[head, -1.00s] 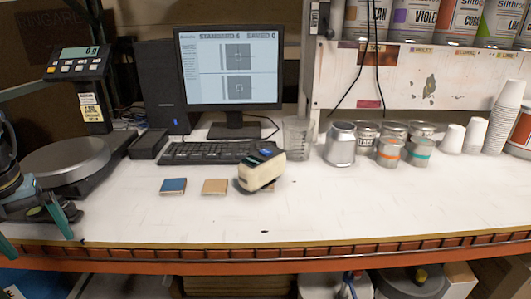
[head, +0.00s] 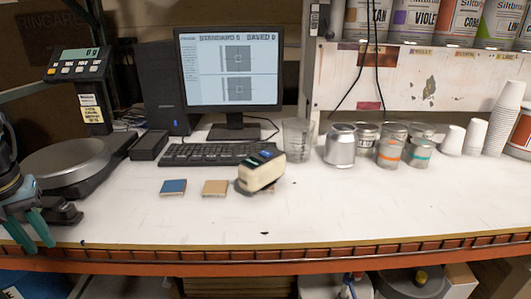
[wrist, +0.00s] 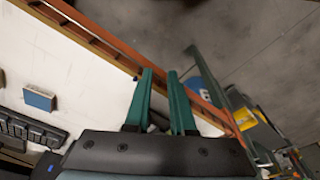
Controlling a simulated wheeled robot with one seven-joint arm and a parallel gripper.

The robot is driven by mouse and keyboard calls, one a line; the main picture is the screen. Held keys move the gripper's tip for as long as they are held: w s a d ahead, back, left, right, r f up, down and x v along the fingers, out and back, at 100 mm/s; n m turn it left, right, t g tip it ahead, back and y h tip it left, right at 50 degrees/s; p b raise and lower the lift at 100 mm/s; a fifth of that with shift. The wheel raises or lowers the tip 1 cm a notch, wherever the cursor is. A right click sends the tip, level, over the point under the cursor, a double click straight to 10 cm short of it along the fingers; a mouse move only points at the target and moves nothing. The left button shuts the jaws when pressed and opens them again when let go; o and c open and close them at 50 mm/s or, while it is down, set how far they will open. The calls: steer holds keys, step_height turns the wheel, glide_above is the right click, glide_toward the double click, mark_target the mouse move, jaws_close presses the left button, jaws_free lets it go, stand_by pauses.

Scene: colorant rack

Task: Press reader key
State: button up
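The reader (head: 261,172) is a cream, block-shaped handheld device with a dark top. It stands on the bench right of the two swatches, over a tan piece that is mostly hidden under it. Its top has a small bluish patch; I cannot make out a single key. My gripper (head: 36,244) is at the far left by the bench's front edge, well apart from the reader. Its teal fingers also show in the wrist view (wrist: 160,72), with a gap between them and nothing held. The reader does not show in the wrist view.
A blue swatch (head: 173,187) and a tan swatch (head: 215,188) lie left of the reader. Behind are a keyboard (head: 215,154), a monitor (head: 230,75) and a clear cup (head: 298,140). Several cans stand right; a scale (head: 70,160) stands left. The front bench strip is clear.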

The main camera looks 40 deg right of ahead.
jaws_close()
stand_by(0.8)
